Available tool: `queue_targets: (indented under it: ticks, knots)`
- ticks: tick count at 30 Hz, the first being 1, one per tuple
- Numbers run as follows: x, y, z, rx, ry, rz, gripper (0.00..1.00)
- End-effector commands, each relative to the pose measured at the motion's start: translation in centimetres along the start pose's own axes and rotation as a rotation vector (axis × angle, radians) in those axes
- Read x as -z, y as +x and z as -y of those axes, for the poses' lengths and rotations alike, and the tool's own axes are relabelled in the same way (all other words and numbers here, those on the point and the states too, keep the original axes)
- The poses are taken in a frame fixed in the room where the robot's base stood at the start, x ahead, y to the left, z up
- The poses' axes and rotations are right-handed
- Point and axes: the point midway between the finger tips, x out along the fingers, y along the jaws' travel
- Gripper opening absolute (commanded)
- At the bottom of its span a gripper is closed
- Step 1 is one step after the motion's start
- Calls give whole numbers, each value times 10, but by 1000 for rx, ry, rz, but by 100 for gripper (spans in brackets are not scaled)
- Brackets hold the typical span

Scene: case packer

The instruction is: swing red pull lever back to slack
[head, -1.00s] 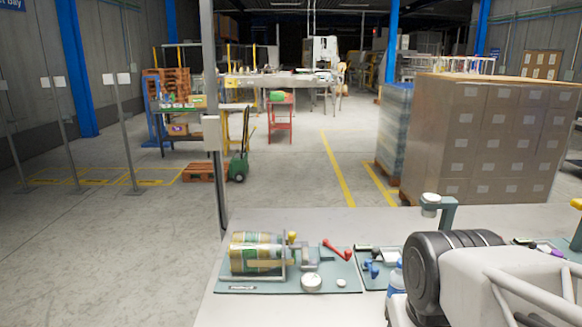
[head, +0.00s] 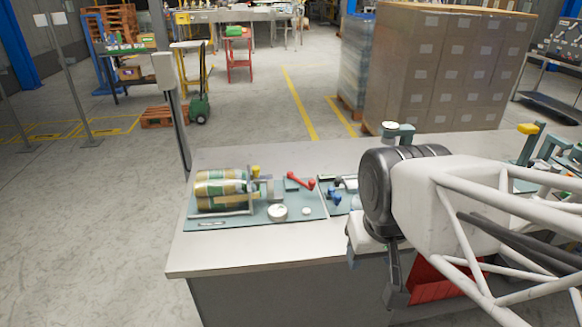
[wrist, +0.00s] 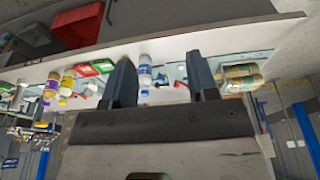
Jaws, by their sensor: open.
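The red lever (head: 301,180) is a short bar with rounded ends, lying aslant on the right part of a teal plate (head: 245,220). The plate lies on the left of the grey table. Left of the lever, a clear holder carries a banded cylinder (head: 222,185), and a yellow knob (head: 255,171) stands beside it. My gripper (head: 393,275) hangs at the table's front edge, right of the lever and apart from it; my arm partly hides it. In the wrist view its two dark fingers (wrist: 162,85) are spread with nothing held. A small red piece there, perhaps the lever, is too small to confirm.
A white round part (head: 277,212) sits on the plate's front. Blue clamp parts (head: 334,197) stand just right of the plate. In the wrist view a white-and-blue bottle (wrist: 145,75) shows beyond the fingers. A red bin (wrist: 78,18) is beyond the table edge. The table's front left is clear.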

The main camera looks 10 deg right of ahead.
Motion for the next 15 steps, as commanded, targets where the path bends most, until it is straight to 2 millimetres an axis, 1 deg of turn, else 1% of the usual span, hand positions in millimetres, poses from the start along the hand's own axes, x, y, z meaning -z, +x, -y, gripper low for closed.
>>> queue_targets:
  ticks: [1,5,6,10,15]
  knots:
    - [0,0,0,0,0,0,45]
    - [2,0,0,1,4,2,26]
    - [3,-1,0,1,6,3,19]
    - [11,-2,0,4,22,9,0]
    - [29,-4,0,10,61,25,0]
